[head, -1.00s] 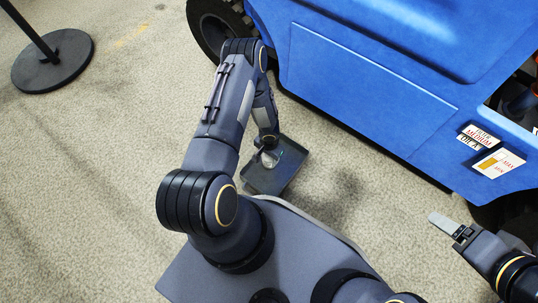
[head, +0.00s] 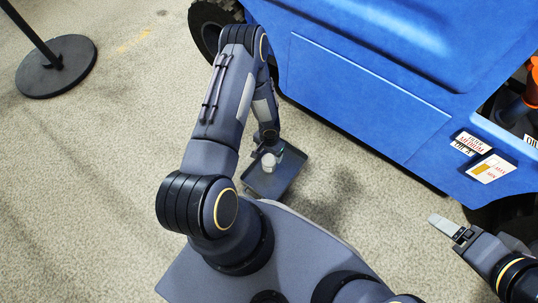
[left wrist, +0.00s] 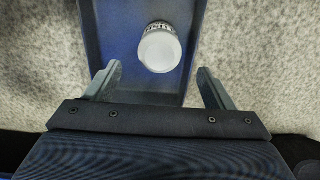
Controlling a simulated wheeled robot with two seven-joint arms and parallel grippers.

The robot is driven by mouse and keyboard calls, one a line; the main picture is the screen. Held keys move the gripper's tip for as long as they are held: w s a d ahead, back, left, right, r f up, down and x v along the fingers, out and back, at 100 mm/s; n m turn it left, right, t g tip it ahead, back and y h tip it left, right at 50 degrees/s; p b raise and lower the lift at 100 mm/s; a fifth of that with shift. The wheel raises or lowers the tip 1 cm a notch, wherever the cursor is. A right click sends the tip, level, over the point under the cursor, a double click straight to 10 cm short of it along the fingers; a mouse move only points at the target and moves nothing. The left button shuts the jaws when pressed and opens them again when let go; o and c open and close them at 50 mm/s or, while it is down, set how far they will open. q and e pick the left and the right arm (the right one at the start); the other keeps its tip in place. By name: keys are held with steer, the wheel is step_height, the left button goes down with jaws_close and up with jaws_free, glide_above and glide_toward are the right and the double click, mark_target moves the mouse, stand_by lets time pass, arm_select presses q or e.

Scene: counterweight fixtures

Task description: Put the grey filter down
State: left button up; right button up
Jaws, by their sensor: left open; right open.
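The grey filter (head: 268,161) is a small pale canister with dark lettering on its side. It stands in a shallow dark tray (head: 262,189) on the floor. In the left wrist view the filter (left wrist: 160,50) shows its round pale end, inside the tray (left wrist: 101,30). My left gripper (left wrist: 158,72) is open, its two fingers apart with clear space between them. The filter lies just beyond the fingertips, and neither finger touches it. In the head view my left gripper (head: 270,145) is small beside the filter. My right gripper (head: 450,228) is open and empty at the lower right.
A large blue vehicle (head: 370,80) with dark wheels fills the upper right, with labels (head: 488,168) on its side. A black round stand base (head: 57,68) is at the upper left.

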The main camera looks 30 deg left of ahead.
arm_select(q)
steer(key=w+a+r+n+t+p, duration=0.1)
steer(key=a+r, duration=0.1)
steer(key=r, duration=1.4)
steer(key=w+a+r+n+t, duration=0.1)
steer(key=a+r+n, duration=0.1)
steer(key=r, duration=1.4)
steer(key=s+d+r+t, duration=0.1)
steer(key=s+d+r, duration=0.2)
steer(key=s+r, duration=0.6)
steer(key=s+d+r+t+h, duration=0.2)
steer(key=s+d+r+h, duration=0.1)
steer(key=s+d+r, duration=0.5)
steer(key=shift+s+d+r+m+t+h, duration=0.15)
steer(key=shift+s+r+m+t+h, duration=0.2)
steer(key=shift+s, duration=0.75)
step_height(320, 180, up, 34)
steer(key=p, duration=3.4)
